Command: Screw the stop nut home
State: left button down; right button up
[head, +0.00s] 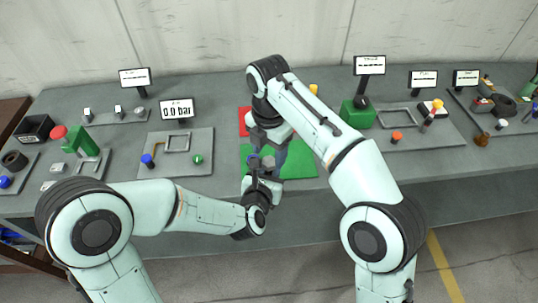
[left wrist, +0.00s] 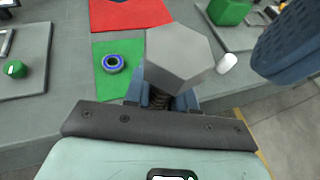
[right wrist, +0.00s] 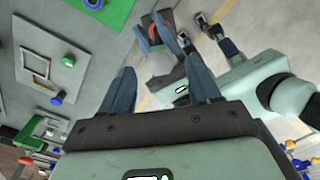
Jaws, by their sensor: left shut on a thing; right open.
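My left gripper (head: 264,172) is shut on a grey screw with a hexagonal head (left wrist: 180,58). Its dark threaded shank shows between the jaws in the left wrist view. A blue ring nut (left wrist: 112,63) lies flat on the green mat (left wrist: 108,88), left of the screw and apart from it; it also shows at the top of the right wrist view (right wrist: 93,3). My right gripper (right wrist: 162,88) is open and empty, beside the left gripper. One of its blue fingers (left wrist: 290,42) shows large in the left wrist view. In the head view the grippers overlap and hide details.
The red mat (head: 244,121) lies behind the green one. On the left stand a panel with a blue knob (head: 148,160) and a 0.0 bar display (head: 177,109). A green block (head: 357,115) and a panel with an orange knob (head: 397,137) stand on the right.

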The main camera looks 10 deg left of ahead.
jog(key=shift+f, duration=1.35)
jog(key=c, duration=1.1)
jog(key=m, duration=0.6)
jog(key=shift+m, duration=0.3)
jog(key=o, duration=1.2)
